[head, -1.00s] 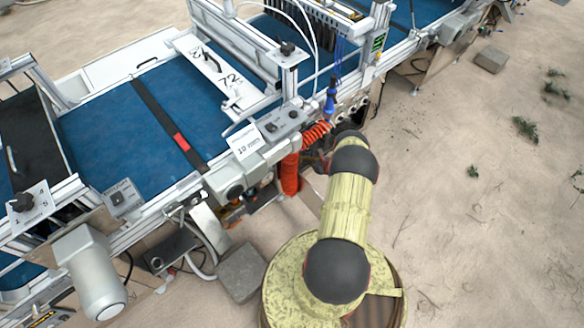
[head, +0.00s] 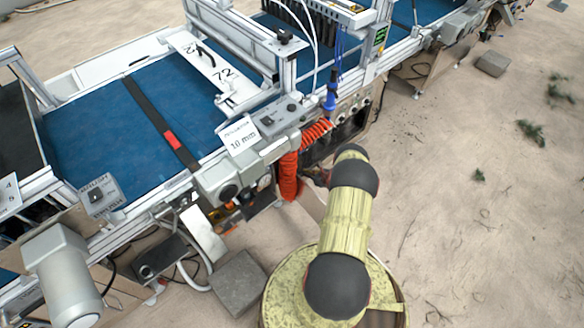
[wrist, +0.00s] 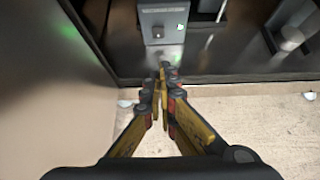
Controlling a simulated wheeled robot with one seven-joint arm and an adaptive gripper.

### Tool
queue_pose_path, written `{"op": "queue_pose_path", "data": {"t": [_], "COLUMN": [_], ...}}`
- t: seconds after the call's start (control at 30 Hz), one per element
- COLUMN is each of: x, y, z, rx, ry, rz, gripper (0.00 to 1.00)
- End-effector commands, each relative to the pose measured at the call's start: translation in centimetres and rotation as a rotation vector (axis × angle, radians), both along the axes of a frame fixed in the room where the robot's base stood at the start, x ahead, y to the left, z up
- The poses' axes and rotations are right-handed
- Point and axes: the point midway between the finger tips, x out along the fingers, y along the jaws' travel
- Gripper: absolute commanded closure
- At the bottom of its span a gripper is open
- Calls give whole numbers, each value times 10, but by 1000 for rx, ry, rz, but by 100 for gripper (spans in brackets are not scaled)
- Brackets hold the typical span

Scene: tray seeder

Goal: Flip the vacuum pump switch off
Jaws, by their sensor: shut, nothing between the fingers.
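In the wrist view a small grey control box (wrist: 160,14) hangs at the top middle, with a dark switch or knob (wrist: 157,32) and a label strip below it. This looks like the pump switch, but its position is too small to read. My gripper (wrist: 162,78) is shut and empty. Its fingertips lie just below the box in the picture; I cannot tell whether they touch anything. In the head view my arm reaches toward the machine's near side below the orange coiled hose (head: 290,175), and the fingertips and switch cannot be made out there.
The wrist view shows a dark machine frame and a grey cylinder (wrist: 288,38) at right, with a large panel (wrist: 45,90) at left. In the head view a grey motor (head: 65,275) and a stone block (head: 238,282) stand left of my base.

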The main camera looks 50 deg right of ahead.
Motion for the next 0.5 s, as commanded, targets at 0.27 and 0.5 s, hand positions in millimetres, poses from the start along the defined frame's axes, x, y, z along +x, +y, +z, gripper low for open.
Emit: {"op": "queue_pose_path", "data": {"t": [0.27,0.5], "x": [9,42], "y": [0,-3], "z": [-9,-37], "rx": [-1,-1], "ry": [0,-1], "rz": [2,3], "gripper": [100,100]}}
